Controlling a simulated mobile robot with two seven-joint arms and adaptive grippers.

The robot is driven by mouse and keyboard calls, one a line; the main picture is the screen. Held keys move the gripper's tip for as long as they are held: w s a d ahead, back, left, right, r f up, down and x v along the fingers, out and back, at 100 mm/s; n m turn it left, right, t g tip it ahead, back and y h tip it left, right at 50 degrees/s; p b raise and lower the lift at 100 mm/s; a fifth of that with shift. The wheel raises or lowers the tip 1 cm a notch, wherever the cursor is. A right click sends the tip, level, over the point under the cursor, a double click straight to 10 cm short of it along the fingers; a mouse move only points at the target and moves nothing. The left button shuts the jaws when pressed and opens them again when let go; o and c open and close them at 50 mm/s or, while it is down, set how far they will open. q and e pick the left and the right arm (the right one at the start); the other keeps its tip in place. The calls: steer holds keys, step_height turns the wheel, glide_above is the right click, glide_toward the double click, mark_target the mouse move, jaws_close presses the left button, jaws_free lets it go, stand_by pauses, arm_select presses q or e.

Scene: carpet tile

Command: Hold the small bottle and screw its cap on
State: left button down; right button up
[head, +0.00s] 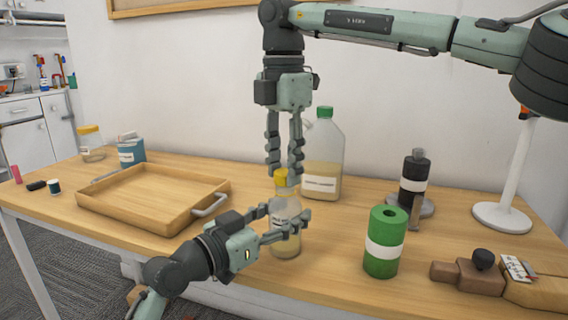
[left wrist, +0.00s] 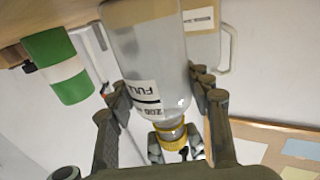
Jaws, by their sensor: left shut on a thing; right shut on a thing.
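The small bottle (head: 286,246) is clear, with a white label and pale contents low inside. It stands upright near the table's front edge. My left gripper (head: 288,228) is shut around its body from the left. The yellow cap (head: 281,179) is at the top of the bottle's neck. My right gripper (head: 284,170) points straight down from above and is shut on the cap. In the left wrist view the bottle (left wrist: 150,55) appears upside down between my fingers, with the yellow cap (left wrist: 171,136) below. I cannot tell how tight the cap is.
A large green-capped jug (head: 324,160) stands close behind the bottle. A green cylinder (head: 384,243) is to its right. A wooden tray (head: 150,197) lies left. A black bottle (head: 414,178), a white stand (head: 503,216) and a brown wooden tool (head: 470,274) are farther right.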

steer(key=shift+f, duration=0.55)
steer(key=m, duration=1.3)
steer(key=shift+w, duration=0.15)
steer(key=o, duration=0.7)
steer(key=shift+r, duration=0.1)
step_height(320, 180, up, 4)
steer(key=shift+r, duration=0.15)
steer(key=shift+c, duration=0.4)
